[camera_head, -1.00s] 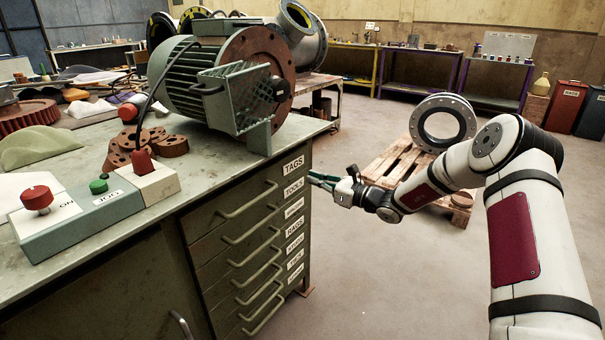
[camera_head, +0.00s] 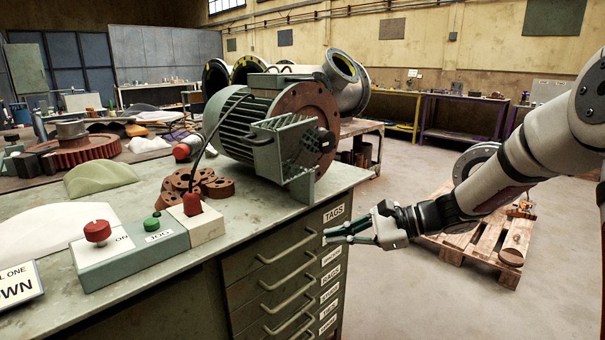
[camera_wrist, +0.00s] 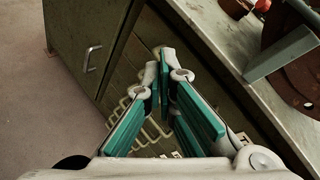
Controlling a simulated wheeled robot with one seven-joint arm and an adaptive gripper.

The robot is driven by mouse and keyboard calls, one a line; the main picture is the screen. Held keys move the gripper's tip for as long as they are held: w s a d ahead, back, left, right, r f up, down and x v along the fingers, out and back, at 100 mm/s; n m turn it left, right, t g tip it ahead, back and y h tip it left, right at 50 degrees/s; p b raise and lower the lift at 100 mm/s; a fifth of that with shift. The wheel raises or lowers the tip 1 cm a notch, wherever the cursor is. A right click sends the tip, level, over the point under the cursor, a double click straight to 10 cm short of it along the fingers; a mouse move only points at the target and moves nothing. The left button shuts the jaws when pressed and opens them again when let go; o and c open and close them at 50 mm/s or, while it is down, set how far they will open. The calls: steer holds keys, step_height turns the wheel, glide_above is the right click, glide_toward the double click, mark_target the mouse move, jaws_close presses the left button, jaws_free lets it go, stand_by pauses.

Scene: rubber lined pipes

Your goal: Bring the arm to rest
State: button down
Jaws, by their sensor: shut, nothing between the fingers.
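My gripper (camera_head: 326,237) is at the end of my white arm, in front of the green workbench's (camera_head: 236,229) drawers at the right end, just below the bench top. Its fingers point left, towards the drawer fronts. It is shut and holds nothing. In the wrist view its teal-padded fingers (camera_wrist: 168,66) show against the drawer handles. I cannot tell the exact gap between the fingers and the drawers.
A motor (camera_head: 262,128) stands on the bench near its right corner. A control box with red and green buttons (camera_head: 135,252) sits at the front. A wooden pallet (camera_head: 484,240) with a pipe ring (camera_head: 474,160) lies behind my arm. Clear floor lies below the gripper.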

steer(key=s+r+n+g+h, duration=0.2)
steer(key=s+r+n+h, duration=0.15)
steer(key=s, duration=0.75)
steer(key=s+r+n+g+h, duration=0.25)
steer(key=s+n, duration=0.25)
steer(key=s, duration=0.5)
steer(key=s+d+f+n+t+h, duration=0.1)
steer(key=s+d+n+h, duration=0.25)
steer(key=s+d, duration=0.45)
steer(key=s+d+f+n+t+h, duration=0.1)
steer(key=s+d+n+h, duration=0.25)
steer(key=s, duration=0.85)
step_height(320, 180, up, 24)
steer(key=t+p, duration=0.3)
steer(key=p, duration=1.9)
steer(key=shift+a+r+m+p, duration=0.15)
steer(key=shift+r+m+p, duration=0.1)
steer(key=shift+m+p, duration=0.15)
steer(key=shift+t, duration=0.25)
